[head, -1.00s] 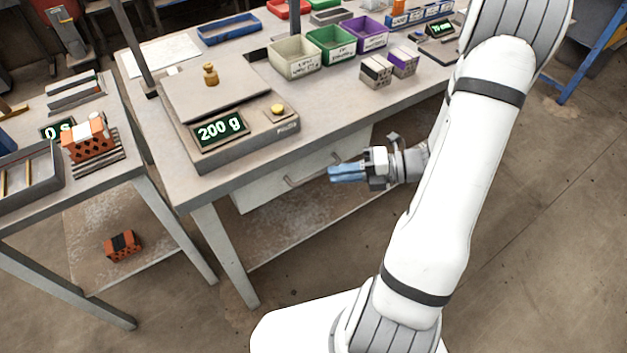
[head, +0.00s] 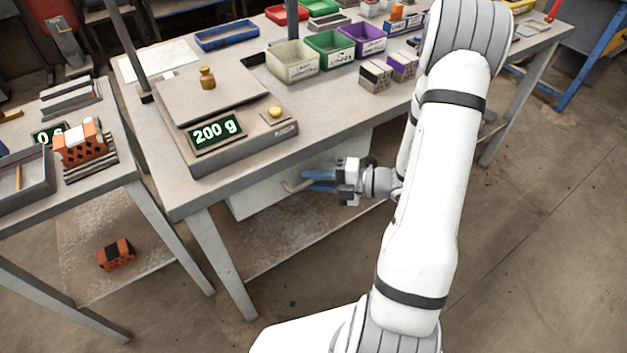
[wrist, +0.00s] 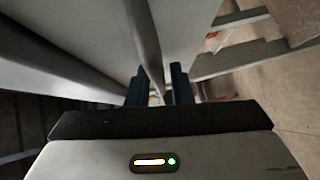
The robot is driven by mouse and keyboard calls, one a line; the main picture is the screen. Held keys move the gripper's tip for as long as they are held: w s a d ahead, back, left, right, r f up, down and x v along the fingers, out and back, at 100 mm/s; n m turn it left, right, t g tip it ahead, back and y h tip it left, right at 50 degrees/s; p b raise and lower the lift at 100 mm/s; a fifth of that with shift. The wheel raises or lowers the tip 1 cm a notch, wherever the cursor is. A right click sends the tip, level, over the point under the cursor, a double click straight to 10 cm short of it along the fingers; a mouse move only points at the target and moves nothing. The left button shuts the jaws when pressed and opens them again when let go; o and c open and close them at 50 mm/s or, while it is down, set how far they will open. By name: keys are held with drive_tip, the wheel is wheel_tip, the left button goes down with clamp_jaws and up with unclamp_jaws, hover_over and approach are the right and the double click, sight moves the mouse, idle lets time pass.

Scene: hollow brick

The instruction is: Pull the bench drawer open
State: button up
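The bench drawer (head: 250,198) is a pale grey front under the bench top, and it looks shut. Its bar handle (head: 293,187) sticks out from the front, and my gripper partly hides it in the head view. My gripper (head: 304,181) is at the handle, its blue fingers pointing left along the drawer front. In the wrist view, the grey handle (wrist: 146,40) runs down between the two fingers of my gripper (wrist: 160,80). The fingers stand apart, with a gap beside the bar, so they are around it and not closed on it.
The bench top (head: 330,120) carries a scale (head: 240,145) reading 200 g with a brass weight (head: 207,78), and several coloured bins. A side table (head: 110,175) stands at left with an orange hollow brick (head: 80,145). Floor in front of the bench is clear.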

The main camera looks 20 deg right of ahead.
drive_tip(key=shift+c, duration=0.6)
clamp_jaws()
